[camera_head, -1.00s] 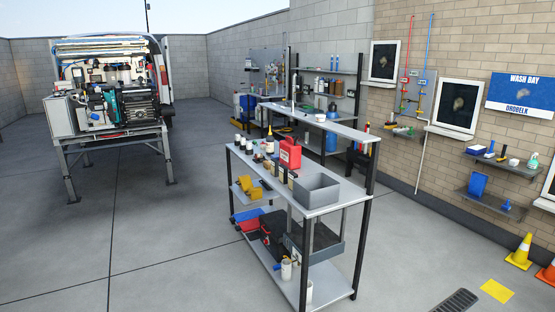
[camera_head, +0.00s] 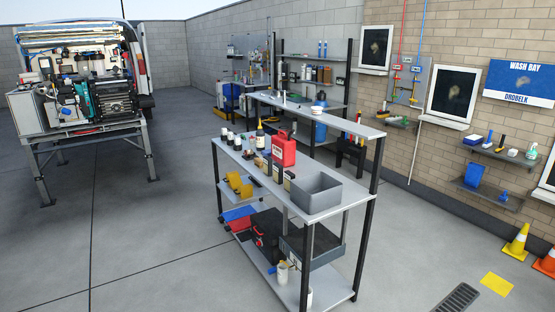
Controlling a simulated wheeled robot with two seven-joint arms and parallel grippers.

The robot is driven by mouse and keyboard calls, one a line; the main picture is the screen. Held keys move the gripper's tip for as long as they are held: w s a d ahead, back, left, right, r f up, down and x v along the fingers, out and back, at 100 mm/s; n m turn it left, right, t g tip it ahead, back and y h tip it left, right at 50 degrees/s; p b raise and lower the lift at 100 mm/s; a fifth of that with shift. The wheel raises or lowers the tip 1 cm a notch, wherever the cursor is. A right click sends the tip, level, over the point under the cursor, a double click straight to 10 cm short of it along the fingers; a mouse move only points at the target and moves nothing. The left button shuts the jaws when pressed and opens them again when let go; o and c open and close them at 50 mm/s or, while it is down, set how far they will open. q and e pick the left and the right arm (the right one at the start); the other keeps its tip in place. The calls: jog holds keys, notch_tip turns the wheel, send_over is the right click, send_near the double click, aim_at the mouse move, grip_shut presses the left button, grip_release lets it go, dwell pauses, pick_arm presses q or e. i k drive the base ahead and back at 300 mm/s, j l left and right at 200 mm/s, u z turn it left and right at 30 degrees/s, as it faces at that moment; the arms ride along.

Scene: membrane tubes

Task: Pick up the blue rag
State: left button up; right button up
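A flat blue item (camera_head: 239,213), which looks like a folded cloth and may be the blue rag, lies at the left end of a lower shelf of the metal workbench (camera_head: 335,210). A flat red item (camera_head: 240,224) lies against its front side. It is too small to tell for certain that it is a rag. Neither of my grippers shows in the head view.
The bench top holds bottles, a red canister (camera_head: 283,149) and a grey bin (camera_head: 317,192). A black case (camera_head: 266,224) is beside the red item. A van with machinery (camera_head: 90,95) stands at left. Open floor (camera_head: 150,240) lies left of the bench.

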aim_at(268, 151)
jog(key=i+j+u, duration=0.4)
jog(key=i, duration=0.4)
jog(key=i+u, duration=0.35)
jog(key=i, duration=0.5)
jog(key=i+z, duration=0.4)
jog(key=i+j+z, duration=0.5)
jog(key=i+z, duration=0.25)
jog(key=i+j+z, duration=0.15)
jog(key=j+z, duration=0.25)
